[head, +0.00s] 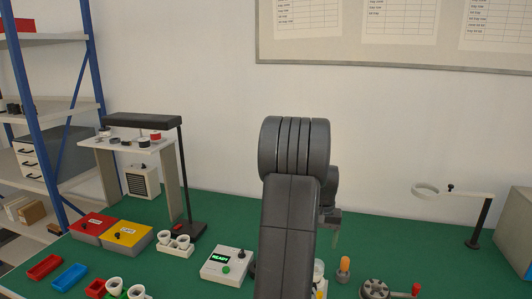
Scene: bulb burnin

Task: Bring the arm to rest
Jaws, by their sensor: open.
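My arm stands upright in the middle of the head view, its dark grey links rising above the green bench (400,240). My gripper (334,232) shows only in part just right of the arm, with a thin finger pointing down. It is open, and nothing shows between its jaws. It hangs above the bench, apart from the things on it. The arm hides the rest of the gripper and part of the bench.
A control box (226,264) with a green READY display is left of the arm. Red (92,226) and yellow (126,236) boxes and a lamp (182,170) stand farther left. An orange-tipped item (344,266) and a crank device (376,289) are right; a ring stand (480,222) stands far right.

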